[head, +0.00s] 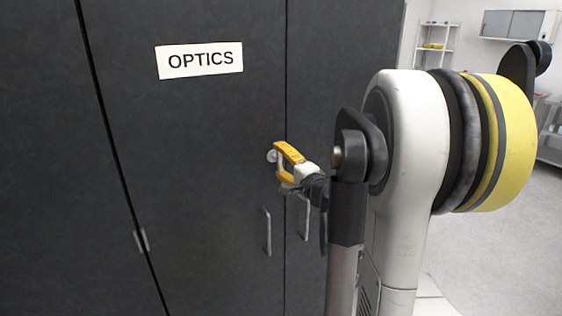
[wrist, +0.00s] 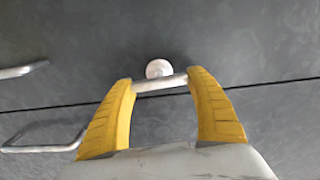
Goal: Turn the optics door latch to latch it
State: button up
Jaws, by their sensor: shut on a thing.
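The dark optics door (head: 200,180) carries a white OPTICS sign (head: 199,60). The latch shows in the wrist view as a round pale boss (wrist: 158,68) with a light bar (wrist: 160,84) in front of it. My gripper (wrist: 162,88) has a yellow finger at each end of the bar and is shut on it. In the head view my gripper (head: 284,164) is at the latch boss (head: 271,156), beside the seam between two door panels. The fingers hide much of the latch there, so its exact angle is hard to tell.
Two bar handles, one on the left panel (head: 267,232) and one on the right (head: 304,218), stand out just below my gripper. A small fitting (head: 141,240) sits at the left seam. Shelves (head: 434,45) and open floor (head: 500,240) lie to the right.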

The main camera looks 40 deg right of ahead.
dwell(0.3)
jog(key=o, duration=1.2)
jog(key=shift+s, duration=0.1)
jog(key=v, duration=1.1)
jog(key=shift+s+a, duration=0.2)
jog(key=shift+s, duration=0.2)
jog(key=shift+a, duration=0.1)
